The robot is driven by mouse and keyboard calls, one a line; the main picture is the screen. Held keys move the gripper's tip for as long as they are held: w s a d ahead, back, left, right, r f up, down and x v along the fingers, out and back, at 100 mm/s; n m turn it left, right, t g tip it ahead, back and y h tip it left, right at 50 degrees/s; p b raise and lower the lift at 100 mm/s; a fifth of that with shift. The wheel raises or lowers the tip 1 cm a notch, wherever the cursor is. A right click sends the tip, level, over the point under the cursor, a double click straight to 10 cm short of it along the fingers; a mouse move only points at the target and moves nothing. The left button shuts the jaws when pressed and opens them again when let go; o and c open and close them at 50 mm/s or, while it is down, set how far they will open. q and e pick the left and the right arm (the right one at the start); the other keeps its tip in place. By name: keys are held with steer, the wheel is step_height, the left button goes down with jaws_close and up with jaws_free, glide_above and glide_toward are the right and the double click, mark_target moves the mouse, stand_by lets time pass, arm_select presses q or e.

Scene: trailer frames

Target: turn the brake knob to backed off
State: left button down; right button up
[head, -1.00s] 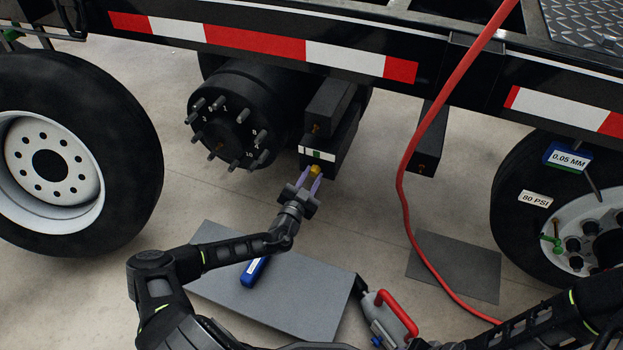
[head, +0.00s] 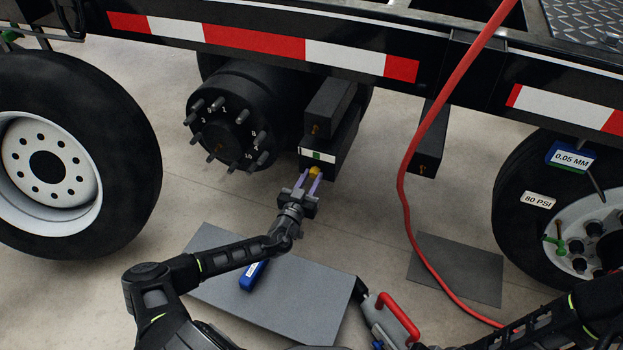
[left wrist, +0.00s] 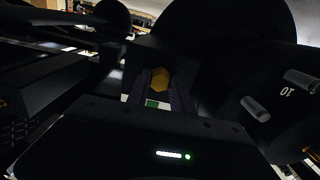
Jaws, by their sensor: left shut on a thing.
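The brake knob (head: 314,171) is a small yellow hexagonal piece at the lower front of a black box (head: 330,140) under the trailer frame. A white strip with a green mark (head: 317,156) lies just above it on the box face. My left gripper (head: 309,177) reaches up from below, its two pale purple fingers shut on the knob. In the left wrist view the knob (left wrist: 159,79) sits between the dark fingers, with a green patch (left wrist: 151,103) below it. The fingers partly hide the knob. My right arm enters at the lower right; its gripper is out of view.
A studded hub (head: 235,125) is left of the box, with a wheel (head: 50,165) farther left. A red hose (head: 402,180) hangs to the right. A grey mat (head: 215,280) with a blue tool (head: 253,273) lies below; a red-handled tool (head: 398,312) is beside it.

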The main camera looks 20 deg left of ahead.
arm_select(q)
steer(key=c, duration=1.1)
jaws_free()
steer(key=shift+s, duration=0.1)
steer(key=s, duration=0.2)
steer(key=s+p, duration=0.1)
steer(key=s, duration=0.2)
steer(key=s+p, duration=0.1)
steer(key=s, duration=0.1)
steer(key=shift+s+d, duration=0.25)
steer(key=shift+s, duration=0.05)
